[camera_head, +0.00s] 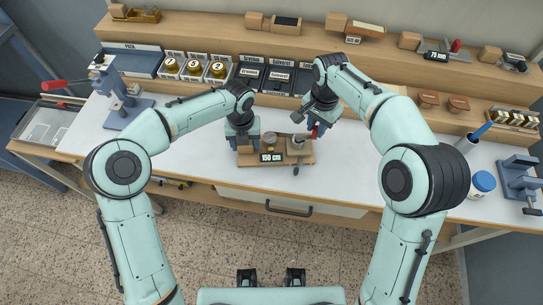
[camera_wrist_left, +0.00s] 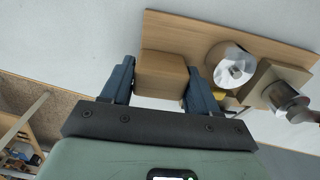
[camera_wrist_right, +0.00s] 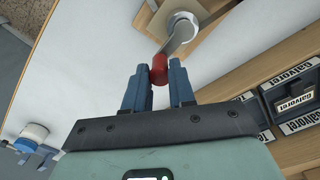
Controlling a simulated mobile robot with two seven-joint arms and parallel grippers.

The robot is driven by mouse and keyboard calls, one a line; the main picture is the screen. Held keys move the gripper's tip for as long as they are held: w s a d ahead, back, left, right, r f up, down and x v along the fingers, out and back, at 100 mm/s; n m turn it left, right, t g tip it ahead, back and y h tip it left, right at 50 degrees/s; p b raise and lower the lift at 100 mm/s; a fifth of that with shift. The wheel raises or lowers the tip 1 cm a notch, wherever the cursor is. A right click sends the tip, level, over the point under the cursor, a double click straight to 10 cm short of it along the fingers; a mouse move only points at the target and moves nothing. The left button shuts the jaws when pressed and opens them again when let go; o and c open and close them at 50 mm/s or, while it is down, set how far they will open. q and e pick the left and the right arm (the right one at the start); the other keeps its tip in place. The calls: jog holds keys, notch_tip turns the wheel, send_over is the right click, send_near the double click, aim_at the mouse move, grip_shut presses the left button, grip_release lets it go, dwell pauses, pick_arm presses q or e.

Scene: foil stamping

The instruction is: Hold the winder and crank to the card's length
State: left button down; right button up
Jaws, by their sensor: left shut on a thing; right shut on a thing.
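The winder (camera_head: 276,157) is a wooden board on the white table, with a display reading "150 cm" (camera_head: 271,157). It carries a round spool (camera_wrist_left: 231,66) and a crank post (camera_head: 298,145). My left gripper (camera_head: 243,146) is shut on a wooden block (camera_wrist_left: 162,73) at the left end of the board; the left wrist view shows the block between both fingers. My right gripper (camera_wrist_right: 159,84) is shut on the red crank knob (camera_wrist_right: 159,69), at the end of a metal crank arm (camera_wrist_right: 179,40). The knob also shows in the head view (camera_head: 315,131). The card is not identifiable.
A wooden shelf (camera_head: 215,45) with labelled foil trays (camera_head: 278,77) and gold rolls (camera_head: 195,67) runs behind. A blue press (camera_head: 122,103) stands left. A white jar (camera_head: 481,184) and another blue press (camera_head: 518,182) stand right. The tabletop around the winder is clear.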

jog(key=shift+s+a, duration=0.1)
jog(key=shift+s, duration=0.45)
dwell(0.4)
jog(key=o, duration=1.1)
jog(key=shift+o, duration=0.2)
jog(key=shift+r, duration=0.15)
jog(key=shift+r, duration=3.85)
pick_arm(q)
jog(key=shift+c, duration=0.9)
grip_release()
jog(key=shift+r, duration=0.15)
